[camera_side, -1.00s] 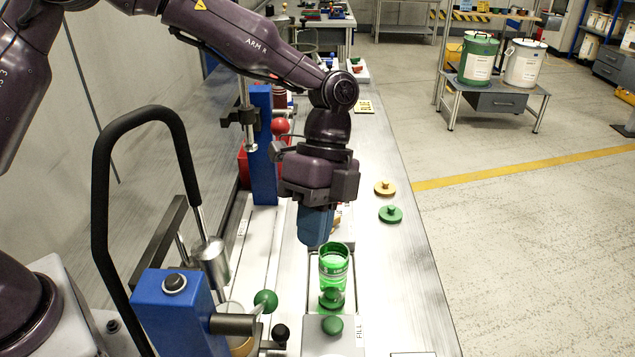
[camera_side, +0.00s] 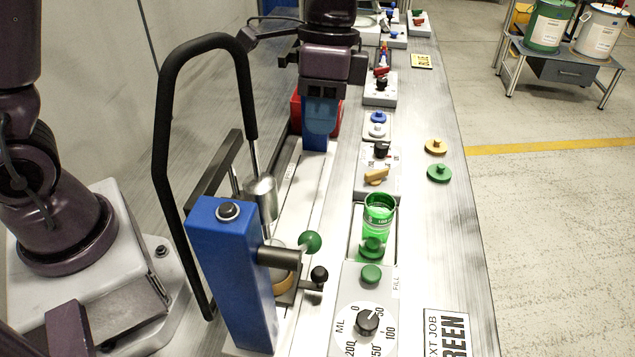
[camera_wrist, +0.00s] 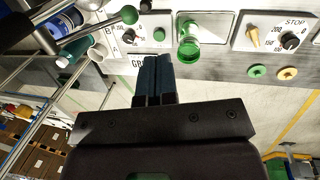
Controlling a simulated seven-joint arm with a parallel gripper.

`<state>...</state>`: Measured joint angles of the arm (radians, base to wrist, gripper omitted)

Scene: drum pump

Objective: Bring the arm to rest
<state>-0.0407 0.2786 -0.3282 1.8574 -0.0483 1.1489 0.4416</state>
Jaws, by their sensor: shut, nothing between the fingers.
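My gripper (camera_side: 320,115) is shut and empty, its blue fingers pointing down in the side view. It is raised over the back part of the bench, left of the row of control panels. In the wrist view the gripper's fingers (camera_wrist: 154,62) are pressed together with nothing between them. A green transparent cup (camera_side: 378,215) stands on the filling panel, apart from my gripper; it also shows in the wrist view (camera_wrist: 189,48).
A blue pump stand (camera_side: 230,275) with a tall black hoop handle (camera_side: 160,130) stands at the front left. A dial panel (camera_side: 368,322) is at the front. Yellow (camera_side: 436,147) and green (camera_side: 439,173) lids lie on the right of the bench.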

